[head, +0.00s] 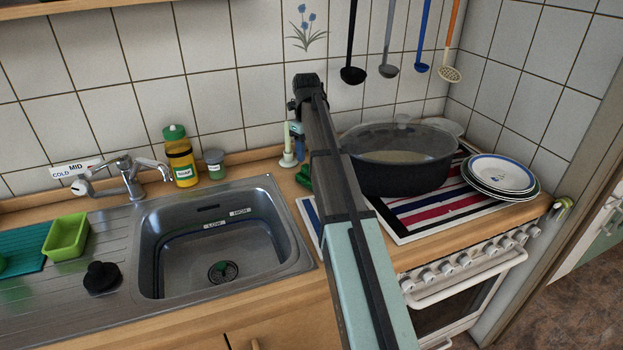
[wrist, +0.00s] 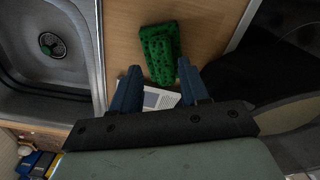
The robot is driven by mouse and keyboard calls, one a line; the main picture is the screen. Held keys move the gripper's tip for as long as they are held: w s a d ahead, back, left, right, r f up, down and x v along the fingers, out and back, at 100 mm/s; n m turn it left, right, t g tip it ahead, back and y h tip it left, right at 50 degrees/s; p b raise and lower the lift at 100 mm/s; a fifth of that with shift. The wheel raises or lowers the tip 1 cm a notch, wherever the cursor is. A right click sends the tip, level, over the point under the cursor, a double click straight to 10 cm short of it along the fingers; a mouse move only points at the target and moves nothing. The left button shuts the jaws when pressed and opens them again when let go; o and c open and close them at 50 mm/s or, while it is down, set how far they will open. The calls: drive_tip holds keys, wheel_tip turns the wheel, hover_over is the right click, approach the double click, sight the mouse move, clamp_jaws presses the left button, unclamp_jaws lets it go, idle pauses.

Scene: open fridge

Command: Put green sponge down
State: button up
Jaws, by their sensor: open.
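The green sponge (wrist: 160,50) lies on the wooden counter between the sink and the stove. In the head view only a green part of it (head: 304,176) shows beside my arm; the rest is hidden. My gripper (wrist: 158,70) is open. In the wrist view its two blue fingers are spread, with the sponge's near end between their tips and small gaps at the sides. The height of the fingers above the counter is hard to tell.
The metal sink (head: 215,245) is left of the sponge. A large lidded pot (head: 402,170) and stacked plates (head: 500,175) stand on the right. A white holder (head: 288,158) stands close behind the gripper. A white label-like object (wrist: 160,98) lies below the fingers.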

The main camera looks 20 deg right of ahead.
sight(308, 167)
drive_tip(key=shift+d+f, duration=0.15)
drive_tip(key=shift+f, duration=2.9)
drive_tip(key=c, duration=0.8)
drive_tip(key=shift+r, duration=0.6)
drive_tip(key=a, duration=0.4)
drive_tip(key=shift+w, duration=0.2)
wheel_tip(308, 167, up, 14)
drive_tip(key=shift+f, duration=0.1)
